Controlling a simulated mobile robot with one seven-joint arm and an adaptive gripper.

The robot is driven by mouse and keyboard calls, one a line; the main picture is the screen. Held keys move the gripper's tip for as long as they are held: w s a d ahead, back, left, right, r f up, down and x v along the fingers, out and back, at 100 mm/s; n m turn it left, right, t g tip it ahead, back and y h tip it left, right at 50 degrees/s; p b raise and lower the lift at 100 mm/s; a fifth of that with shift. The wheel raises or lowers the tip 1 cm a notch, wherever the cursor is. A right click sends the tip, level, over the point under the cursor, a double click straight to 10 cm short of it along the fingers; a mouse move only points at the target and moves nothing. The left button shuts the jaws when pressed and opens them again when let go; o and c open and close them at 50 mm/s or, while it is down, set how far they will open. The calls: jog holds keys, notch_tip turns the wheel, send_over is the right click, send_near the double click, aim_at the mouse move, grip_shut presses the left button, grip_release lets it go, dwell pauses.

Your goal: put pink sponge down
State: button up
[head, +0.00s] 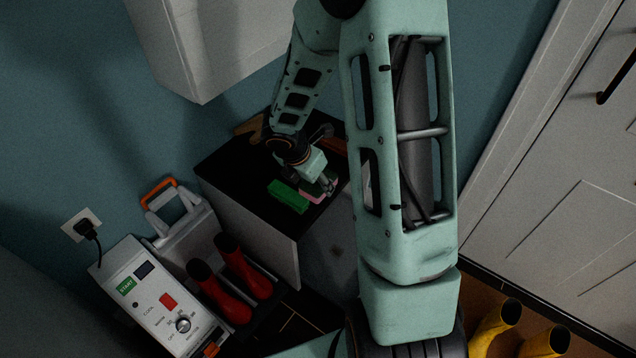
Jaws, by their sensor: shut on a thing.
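The pink sponge (312,196) is small and partly hidden by my gripper in the head view. My gripper (324,190) points down over the black countertop (232,166) and is shut on the pink sponge. The sponge is at or just above the countertop, near its front right edge; I cannot tell whether it touches the surface. A green block-like item (288,196) lies on the countertop just left of the sponge, very close to it.
A brown item (249,127) lies at the back of the countertop. A wall cabinet (215,50) hangs above. Red boots (232,283) and a white machine (155,300) stand at lower left. Yellow boots (495,328) stand at lower right by the door. The countertop's left part is clear.

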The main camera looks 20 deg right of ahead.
jog(key=w+d+f+b, duration=0.1)
jog(key=w+f, duration=0.1)
jog(key=w, duration=0.1)
jog(key=w+d+f+b, duration=0.1)
jog(key=w+f, duration=0.2)
jog(key=w, duration=0.1)
jog(key=w+d+f+b, duration=0.1)
jog(key=w+d+f, duration=0.1)
jog(key=w+f, duration=0.1)
jog(key=shift+w+d+f, duration=0.1)
jog(key=shift+w+f, duration=0.15)
jog(key=shift+w, duration=0.5)
jog(key=shift+w+d+f+b, duration=0.15)
jog(key=shift+w+f+b, duration=0.15)
jog(key=shift+w+f, duration=0.25)
jog(key=shift+w+d+f+b, duration=0.15)
jog(key=shift+f+b, duration=0.25)
jog(key=shift+f, duration=0.45)
jog(key=shift+w+f+b, duration=0.1)
jog(key=shift+f+b, duration=0.25)
jog(key=shift+f, duration=0.5)
